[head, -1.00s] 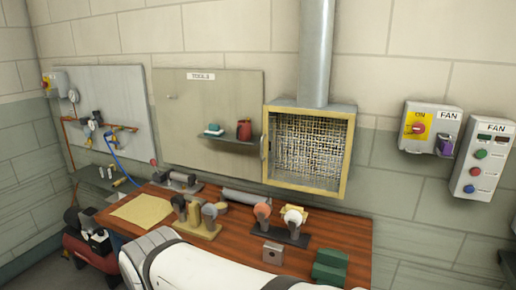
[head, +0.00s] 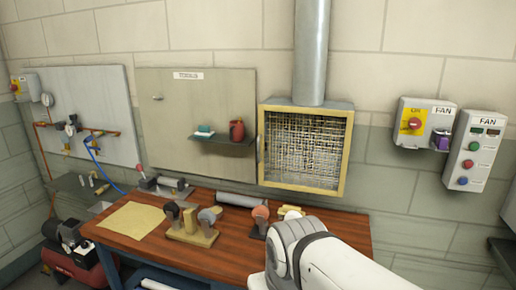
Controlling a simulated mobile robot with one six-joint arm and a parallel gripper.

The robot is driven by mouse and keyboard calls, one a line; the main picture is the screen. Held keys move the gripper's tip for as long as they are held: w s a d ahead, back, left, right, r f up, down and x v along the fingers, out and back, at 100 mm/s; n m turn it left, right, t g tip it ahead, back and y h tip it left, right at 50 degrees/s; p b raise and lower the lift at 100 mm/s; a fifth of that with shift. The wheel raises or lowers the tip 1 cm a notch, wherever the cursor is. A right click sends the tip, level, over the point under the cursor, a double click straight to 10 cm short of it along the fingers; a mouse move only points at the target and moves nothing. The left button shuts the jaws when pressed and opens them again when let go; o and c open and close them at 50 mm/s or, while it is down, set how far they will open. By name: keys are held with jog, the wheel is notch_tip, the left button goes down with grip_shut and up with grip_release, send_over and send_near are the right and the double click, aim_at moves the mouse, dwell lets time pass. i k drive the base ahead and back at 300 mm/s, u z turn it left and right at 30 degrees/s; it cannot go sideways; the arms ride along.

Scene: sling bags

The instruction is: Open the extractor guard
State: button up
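The extractor guard (head: 304,150) is a wire mesh in a yellow square frame (head: 347,152) on the front of a box on the wall, above the back right of the bench. It looks closed across the box opening. A grey duct (head: 311,55) rises from the box. My white arm reaches in from the lower right, below the guard and over the bench's right part. My gripper is not in view.
The wooden bench (head: 225,262) carries a yellow cloth (head: 130,219), a tool stand (head: 190,232) and a grey cylinder (head: 242,199). A small shelf (head: 225,140) holds a red container (head: 237,130). The fan switch box (head: 424,123) and fan button panel (head: 474,152) are on the right wall. A red compressor (head: 72,258) stands lower left.

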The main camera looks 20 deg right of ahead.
aim_at(349, 114)
jog(key=u, duration=0.05)
jog(key=i, duration=1)
jog(key=z, duration=0.05)
